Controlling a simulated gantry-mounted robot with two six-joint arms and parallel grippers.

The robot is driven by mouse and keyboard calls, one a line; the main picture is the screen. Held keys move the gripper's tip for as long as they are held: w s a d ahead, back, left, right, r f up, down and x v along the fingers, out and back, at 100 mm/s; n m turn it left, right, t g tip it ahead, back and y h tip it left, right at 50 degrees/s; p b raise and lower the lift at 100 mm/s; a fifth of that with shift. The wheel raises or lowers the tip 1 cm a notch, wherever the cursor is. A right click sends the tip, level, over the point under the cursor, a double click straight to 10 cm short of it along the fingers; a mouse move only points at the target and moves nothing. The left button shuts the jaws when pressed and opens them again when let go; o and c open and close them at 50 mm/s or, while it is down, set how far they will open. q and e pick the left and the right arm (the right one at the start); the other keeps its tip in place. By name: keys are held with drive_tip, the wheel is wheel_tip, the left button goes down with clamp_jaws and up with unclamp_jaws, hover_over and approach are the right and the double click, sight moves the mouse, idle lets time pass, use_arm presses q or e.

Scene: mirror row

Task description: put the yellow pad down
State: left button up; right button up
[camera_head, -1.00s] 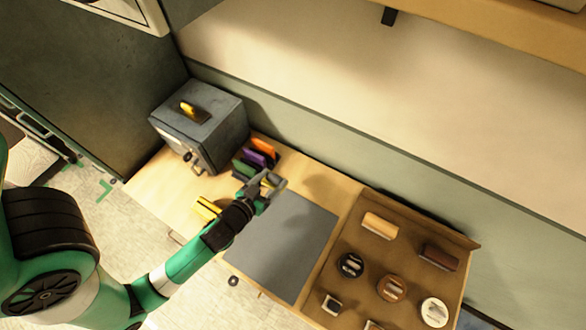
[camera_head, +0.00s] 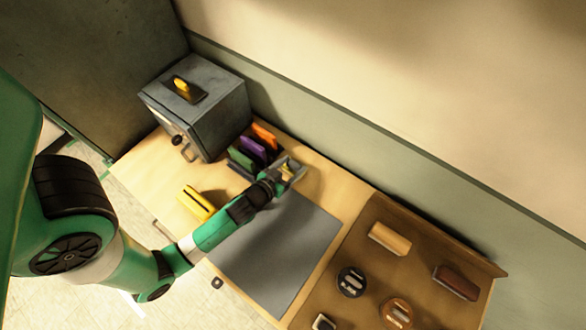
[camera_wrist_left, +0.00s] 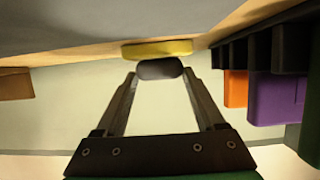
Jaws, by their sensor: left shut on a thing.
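My left gripper (camera_head: 291,168) is just behind the back edge of the grey mat, to the right of a small rack. Its jaws are closed on the grey grip of the yellow pad (camera_wrist_left: 157,49). In the left wrist view the pad's yellow strip lies beyond the grey part, close to the pale wooden surface. I cannot tell if it touches. In the head view only a small yellowish bit (camera_head: 300,171) shows at the fingertips. My right gripper is in neither view now.
The rack holds orange (camera_head: 264,136), purple (camera_head: 253,149) and green (camera_head: 242,158) pads. A grey box (camera_head: 213,116) stands behind left; a yellow block (camera_head: 196,203) lies in front. The grey mat (camera_head: 275,255) is bare. A brown tray (camera_head: 375,240) with several items is at right.

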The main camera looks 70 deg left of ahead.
use_arm(q)
drive_tip(key=shift+r, duration=0.15)
drive_tip(key=shift+f, duration=0.25)
drive_tip(key=o, duration=1.5)
drive_tip(key=shift+r, duration=0.1)
drive_tip(key=shift+r, duration=0.3)
drive_tip(key=b+v, duration=0.2)
drive_tip(key=v, duration=0.9)
drive_tip(key=shift+d+f+b, duration=0.15)
drive_tip(key=shift+f+b, duration=0.05)
drive_tip(key=shift+b, duration=0.15)
drive_tip(key=shift+s+d+r, duration=0.1)
drive_tip(key=shift+s+r, duration=0.2)
